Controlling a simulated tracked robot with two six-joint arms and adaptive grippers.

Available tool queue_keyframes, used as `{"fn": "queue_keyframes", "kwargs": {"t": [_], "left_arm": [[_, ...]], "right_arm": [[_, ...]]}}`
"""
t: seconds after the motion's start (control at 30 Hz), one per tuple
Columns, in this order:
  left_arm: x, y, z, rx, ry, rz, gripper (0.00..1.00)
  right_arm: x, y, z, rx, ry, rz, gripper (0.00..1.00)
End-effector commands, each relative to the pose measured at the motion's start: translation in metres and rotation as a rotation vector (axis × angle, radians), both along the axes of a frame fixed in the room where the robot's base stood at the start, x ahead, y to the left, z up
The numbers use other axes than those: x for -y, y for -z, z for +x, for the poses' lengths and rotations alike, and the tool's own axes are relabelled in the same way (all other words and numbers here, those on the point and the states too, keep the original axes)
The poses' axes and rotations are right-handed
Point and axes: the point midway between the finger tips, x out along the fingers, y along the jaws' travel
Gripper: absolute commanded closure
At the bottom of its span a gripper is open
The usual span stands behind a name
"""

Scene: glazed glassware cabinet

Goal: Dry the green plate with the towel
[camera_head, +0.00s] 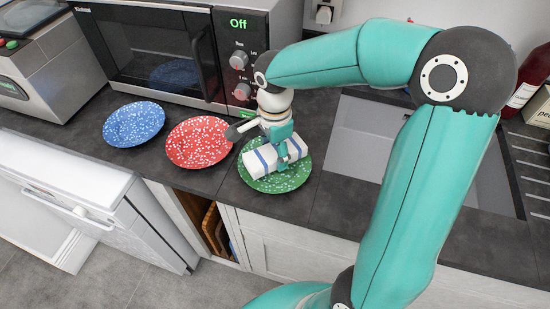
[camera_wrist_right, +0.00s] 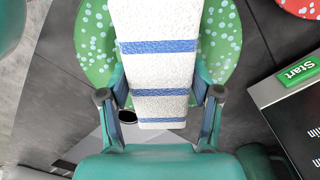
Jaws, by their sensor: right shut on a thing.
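The green plate (camera_head: 288,184) with white speckles lies on the dark counter near its front edge. The towel (camera_head: 263,161), white with blue stripes and folded into a block, is over the plate. My right gripper (camera_head: 284,154) is shut on the towel from above. In the right wrist view the towel (camera_wrist_right: 158,75) sits between the two fingers (camera_wrist_right: 160,98), with the green plate (camera_wrist_right: 219,45) behind it. The towel hides the middle of the plate, and whether it touches the plate is hard to tell. My left gripper is not in view.
A red speckled plate (camera_head: 198,142) lies just left of the green plate, and a blue speckled plate (camera_head: 133,124) lies farther left. A microwave (camera_head: 150,50) stands behind them. A sink (camera_head: 365,140) is to the right. An open dishwasher (camera_head: 85,195) is below at the left.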

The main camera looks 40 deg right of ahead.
Motion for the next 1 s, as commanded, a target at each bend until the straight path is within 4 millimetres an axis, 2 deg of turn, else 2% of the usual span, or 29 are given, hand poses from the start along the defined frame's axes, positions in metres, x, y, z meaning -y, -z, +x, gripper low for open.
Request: {"fn": "queue_keyframes", "kwargs": {"t": [0.1, 0.43, 0.8, 1.0], "left_arm": [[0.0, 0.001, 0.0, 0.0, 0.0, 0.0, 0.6], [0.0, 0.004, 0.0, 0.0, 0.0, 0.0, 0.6], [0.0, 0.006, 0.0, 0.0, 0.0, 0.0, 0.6], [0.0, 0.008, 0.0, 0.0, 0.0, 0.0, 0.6]], "right_arm": [[0.002, 0.001, -0.001, -0.002, 0.001, 0.0, 0.64], [-0.011, -0.001, 0.0, 0.0, 0.0, 0.0, 0.64], [0.003, 0.002, -0.001, -0.001, 0.003, -0.001, 0.64], [-0.005, 0.002, -0.001, -0.002, -0.001, 0.001, 0.64]]}}
